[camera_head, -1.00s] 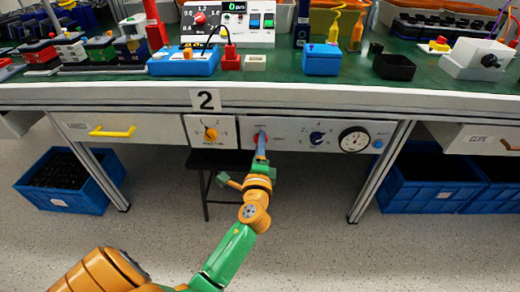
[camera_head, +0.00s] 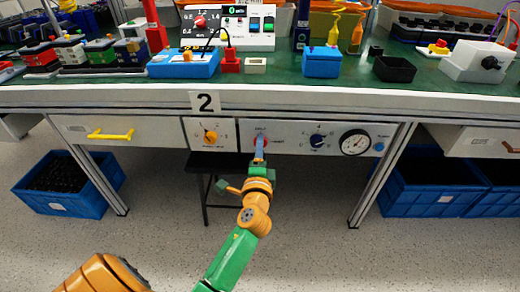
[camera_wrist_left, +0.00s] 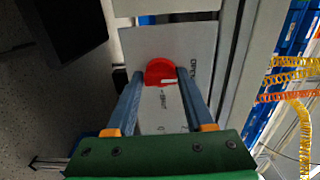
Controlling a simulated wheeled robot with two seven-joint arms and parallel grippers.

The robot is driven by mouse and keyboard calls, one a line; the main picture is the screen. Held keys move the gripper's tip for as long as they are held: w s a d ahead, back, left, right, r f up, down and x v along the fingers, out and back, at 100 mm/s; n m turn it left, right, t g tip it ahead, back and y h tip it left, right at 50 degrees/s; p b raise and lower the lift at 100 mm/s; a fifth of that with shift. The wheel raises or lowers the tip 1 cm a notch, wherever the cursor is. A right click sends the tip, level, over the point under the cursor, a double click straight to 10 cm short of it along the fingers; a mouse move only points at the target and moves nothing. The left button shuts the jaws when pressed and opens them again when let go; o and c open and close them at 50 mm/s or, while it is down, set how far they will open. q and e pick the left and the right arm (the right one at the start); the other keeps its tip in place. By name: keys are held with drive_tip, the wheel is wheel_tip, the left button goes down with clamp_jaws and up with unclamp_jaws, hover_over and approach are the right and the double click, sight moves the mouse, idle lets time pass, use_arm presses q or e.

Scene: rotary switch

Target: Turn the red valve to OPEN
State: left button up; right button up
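The red valve (camera_head: 265,141) is a small round knob on the white front panel under the bench, mostly hidden by my left gripper in the head view. In the left wrist view the red valve (camera_wrist_left: 160,70) lies between the two blue fingertips, with a white mark on its lower edge. OPEN is printed to its right in that view and SHUT below it. My left gripper (camera_head: 259,147) reaches the panel with one finger on each side of the knob. The fingers are apart; I cannot tell whether they press on it. My right gripper is out of view.
An orange knob (camera_head: 210,136) is left of the valve; a dark blue knob (camera_head: 317,141) and a round gauge (camera_head: 355,142) are right of it. A table leg (camera_head: 382,172) and blue crates (camera_head: 68,181) stand below. The bench edge (camera_head: 300,98) overhangs the panel.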

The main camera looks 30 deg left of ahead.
use_arm(q)
drive_tip(key=o, duration=0.4)
drive_tip(key=shift+c, duration=0.2)
drive_tip(key=v, duration=0.7)
drive_tip(key=shift+s, duration=0.1)
